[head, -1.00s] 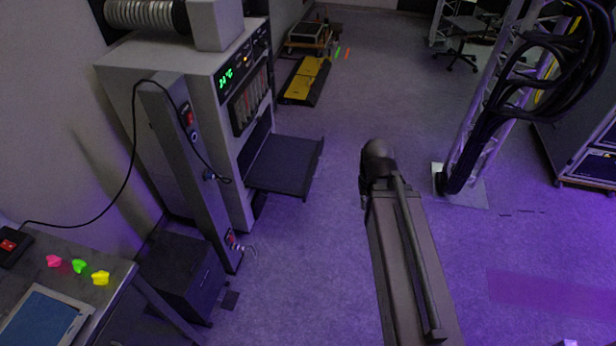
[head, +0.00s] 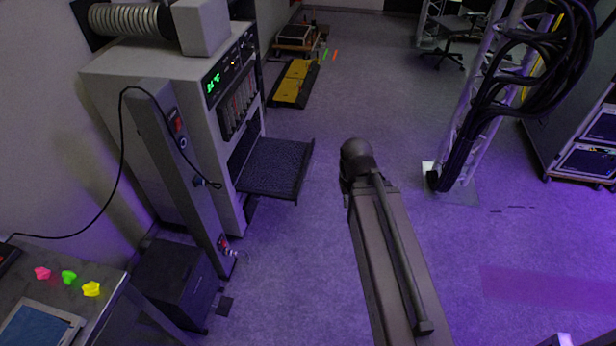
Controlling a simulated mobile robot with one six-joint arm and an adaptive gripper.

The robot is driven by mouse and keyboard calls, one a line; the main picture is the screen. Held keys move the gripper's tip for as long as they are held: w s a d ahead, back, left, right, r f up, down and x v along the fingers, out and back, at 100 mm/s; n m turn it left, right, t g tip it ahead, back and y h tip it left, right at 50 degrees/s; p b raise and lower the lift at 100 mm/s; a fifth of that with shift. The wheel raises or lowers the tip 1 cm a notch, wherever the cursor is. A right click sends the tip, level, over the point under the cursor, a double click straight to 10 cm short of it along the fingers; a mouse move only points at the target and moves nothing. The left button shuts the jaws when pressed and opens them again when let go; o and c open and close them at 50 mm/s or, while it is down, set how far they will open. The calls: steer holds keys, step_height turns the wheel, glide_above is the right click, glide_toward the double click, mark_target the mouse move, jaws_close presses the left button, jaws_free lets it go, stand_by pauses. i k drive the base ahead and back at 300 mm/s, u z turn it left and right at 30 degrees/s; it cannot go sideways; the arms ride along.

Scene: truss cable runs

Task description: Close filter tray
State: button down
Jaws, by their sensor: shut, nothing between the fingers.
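The filter tray (head: 275,168) is a flat, dark, speckled tray. It sticks out to the right from the lower front of a grey cabinet (head: 150,72) in the head view, so it stands open. Its outer edge hangs over the floor, and its inner end runs into a dark opening in the cabinet. My arm (head: 385,235) rises from the bottom of the picture, to the right of the tray and apart from it. My gripper is out of the picture.
A grey slanted post (head: 182,165) with a cable stands before the cabinet. A truss (head: 475,115) with black cables stands right. Purple-lit floor around my arm is clear.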

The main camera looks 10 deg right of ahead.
mark_target(276, 168)
steer(key=z, duration=0.05)
steer(key=i, duration=0.95)
steer(key=u, duration=0.05)
